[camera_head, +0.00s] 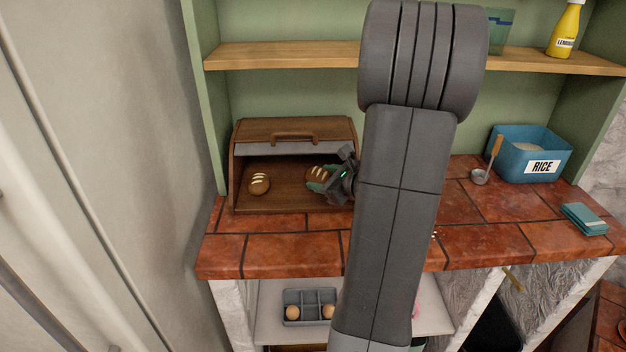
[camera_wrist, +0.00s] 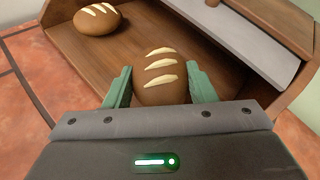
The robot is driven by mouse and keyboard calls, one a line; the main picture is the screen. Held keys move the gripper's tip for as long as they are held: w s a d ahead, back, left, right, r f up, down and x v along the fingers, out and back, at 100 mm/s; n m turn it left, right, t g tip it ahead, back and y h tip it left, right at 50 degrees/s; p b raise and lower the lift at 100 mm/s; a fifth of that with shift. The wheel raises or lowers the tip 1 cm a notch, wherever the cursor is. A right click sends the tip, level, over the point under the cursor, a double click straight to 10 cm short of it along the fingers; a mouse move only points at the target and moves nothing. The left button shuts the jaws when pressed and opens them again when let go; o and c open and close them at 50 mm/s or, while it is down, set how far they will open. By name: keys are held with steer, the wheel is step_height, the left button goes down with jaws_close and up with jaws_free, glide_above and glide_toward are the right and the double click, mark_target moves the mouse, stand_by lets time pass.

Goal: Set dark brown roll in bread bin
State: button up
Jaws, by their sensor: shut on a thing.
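The wooden bread bin (camera_head: 292,130) stands on the tiled counter at the left, its front open. My gripper (camera_head: 318,180) reaches into its right side from the front. It is shut on a dark brown roll (camera_wrist: 161,80) with pale score marks, one green finger on each side. The held roll also shows in the head view (camera_head: 317,173), inside the bin opening. Whether it touches the bin floor, I cannot tell. A second, similar brown roll (camera_head: 259,184) lies in the left part of the bin; it also shows in the wrist view (camera_wrist: 97,19).
A blue rice box (camera_head: 513,150) and a ladle (camera_head: 481,177) stand at the right. A teal folded cloth (camera_head: 584,219) lies near the right front edge. A wooden shelf (camera_head: 290,55) runs above the bin. Bin floor shows free between the rolls.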

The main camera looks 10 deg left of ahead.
mark_target(314, 171)
steer(key=w+a, duration=0.2)
steer(key=a, duration=0.1)
steer(key=shift+w+a, duration=0.1)
steer(key=shift+w, duration=0.1)
steer(key=shift+f, duration=1.75)
steer(key=shift+f, duration=0.1)
steer(key=shift+f, duration=0.15)
steer(key=o, duration=1)
steer(key=shift+c, duration=0.2)
steer(key=shift+r, duration=0.2)
steer(key=v, duration=1.2)
steer(key=shift+r, duration=0.1)
